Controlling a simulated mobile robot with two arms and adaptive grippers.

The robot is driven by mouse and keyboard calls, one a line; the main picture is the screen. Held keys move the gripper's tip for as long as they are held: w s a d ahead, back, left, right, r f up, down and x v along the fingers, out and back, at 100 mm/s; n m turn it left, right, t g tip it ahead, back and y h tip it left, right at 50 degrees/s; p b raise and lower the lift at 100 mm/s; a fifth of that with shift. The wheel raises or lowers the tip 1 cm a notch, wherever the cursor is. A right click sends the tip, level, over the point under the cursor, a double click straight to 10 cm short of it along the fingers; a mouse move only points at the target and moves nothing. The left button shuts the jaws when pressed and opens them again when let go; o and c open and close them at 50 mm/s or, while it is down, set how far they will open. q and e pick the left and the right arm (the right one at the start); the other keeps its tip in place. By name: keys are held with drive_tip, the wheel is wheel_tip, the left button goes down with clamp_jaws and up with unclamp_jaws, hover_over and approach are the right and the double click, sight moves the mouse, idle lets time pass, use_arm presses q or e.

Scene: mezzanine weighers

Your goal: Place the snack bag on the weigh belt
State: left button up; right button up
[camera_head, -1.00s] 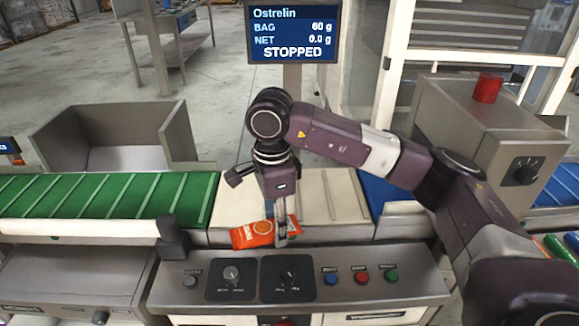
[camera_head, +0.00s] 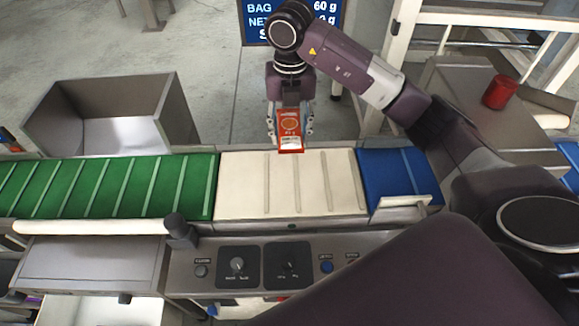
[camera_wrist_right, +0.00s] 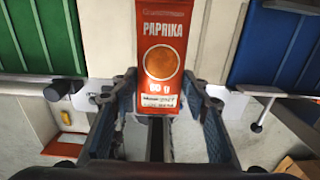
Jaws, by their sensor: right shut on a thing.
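The snack bag (camera_head: 290,128) is orange-red with a round emblem; its label reads "PAPRIKA" and "60 g" in the right wrist view (camera_wrist_right: 163,50). My right gripper (camera_head: 290,127) is shut on it and holds it upright at the far edge of the weigh belt. The weigh belt (camera_head: 245,190) is the cream section with thin ribs, between the green and blue belts. No bag lies on it. Whether the bag's lower end touches the belt I cannot tell. The gripper's fingers (camera_wrist_right: 165,100) stand on both sides of the bag in the wrist view. My left gripper is out of view.
The green belt (camera_head: 110,187) lies left and the blue belt (camera_head: 395,172) right. A control panel (camera_head: 215,262) with knobs runs along the near side. A grey open bin (camera_head: 60,115) stands behind left. A display (camera_head: 250,22) stands behind, partly hidden by my arm.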

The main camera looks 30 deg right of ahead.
drive_tip(key=p, duration=0.3)
hover_over(290, 187)
wheel_tip(290, 187, down, 14)
drive_tip(key=shift+f, duration=0.25)
wheel_tip(290, 187, down, 5)
drive_tip(key=shift+r, duration=0.1)
drive_tip(key=shift+w+f, duration=0.1)
drive_tip(key=shift+f, duration=0.1)
drive_tip(key=shift+f, duration=0.2)
drive_tip(key=o, duration=1.2)
drive_tip(key=shift+c, duration=0.2)
drive_tip(key=shift+r, duration=0.15)
